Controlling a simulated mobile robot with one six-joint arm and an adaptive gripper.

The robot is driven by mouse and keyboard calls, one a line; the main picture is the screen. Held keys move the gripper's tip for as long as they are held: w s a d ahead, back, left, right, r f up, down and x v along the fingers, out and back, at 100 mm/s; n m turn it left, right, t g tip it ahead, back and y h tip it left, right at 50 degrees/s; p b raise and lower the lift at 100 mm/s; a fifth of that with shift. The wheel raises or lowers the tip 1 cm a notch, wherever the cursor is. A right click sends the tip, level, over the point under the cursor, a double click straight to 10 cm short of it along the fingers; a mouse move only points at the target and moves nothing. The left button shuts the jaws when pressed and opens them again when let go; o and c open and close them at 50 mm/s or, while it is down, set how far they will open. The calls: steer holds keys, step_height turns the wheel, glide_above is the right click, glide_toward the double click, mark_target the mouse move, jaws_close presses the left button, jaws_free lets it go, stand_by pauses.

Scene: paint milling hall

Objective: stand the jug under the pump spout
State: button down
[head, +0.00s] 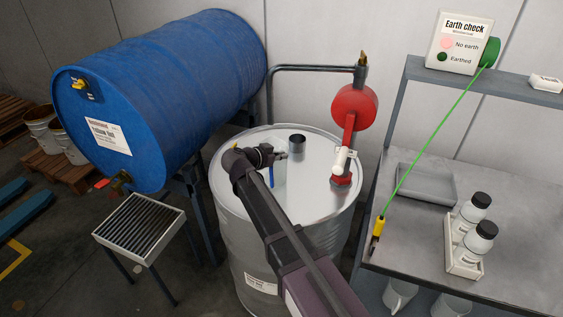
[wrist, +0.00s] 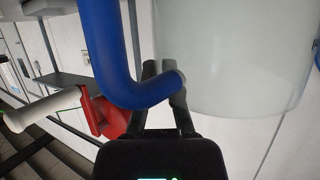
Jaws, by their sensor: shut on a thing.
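My gripper (wrist: 165,85) is shut on the blue handle (wrist: 112,55) of the jug. The jug's pale translucent body (wrist: 235,60) fills the upper right of the wrist view. In the head view my gripper (head: 284,156) is over the steel drum's lid; a bit of blue handle (head: 271,177) shows beside it, and the jug's body cannot be made out. The red pump (head: 354,106) with a white handle stands at the lid's right side. A dark pipe runs left from its top and down behind the drum. I cannot tell which end is the spout.
A steel drum (head: 251,226) stands below my arm, with a short dark-rimmed tube (head: 297,143) on its lid. A blue drum (head: 165,90) lies at left above a grated stand (head: 139,228). A bench (head: 415,245) at right holds bottles; a green cable runs to a yellow clamp (head: 379,228).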

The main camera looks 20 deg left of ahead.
steer(key=shift+f, duration=0.35)
steer(key=c, duration=0.8)
jaws_free()
steer(key=shift+s+r, duration=0.1)
steer(key=p+v, duration=0.4)
steer(key=v, duration=0.8)
steer(key=shift+d, duration=0.1)
